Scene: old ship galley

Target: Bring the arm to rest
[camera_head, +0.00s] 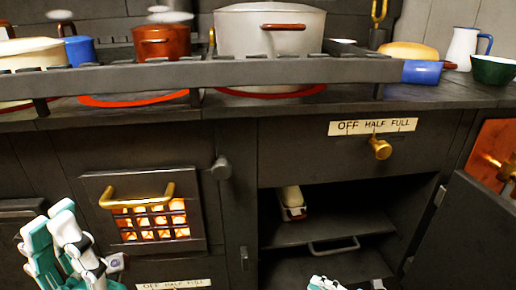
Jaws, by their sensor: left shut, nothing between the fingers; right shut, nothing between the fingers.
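My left gripper (48,222), white and teal, is at the lower left of the head view, in front of the dark stove. It is shut and empty, left of the glowing firebox grate (155,220). My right gripper (340,284) shows only as a white and teal piece at the bottom edge, below the open oven compartment. It is shut with nothing in it; most of it is out of the frame.
The oven door (470,235) stands open at the right. A small tin (291,205) sits on the oven shelf (335,230). Pots, including a large grey one (270,38), stand on the stove top behind a rail (200,76). A brass knob (380,148) juts out.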

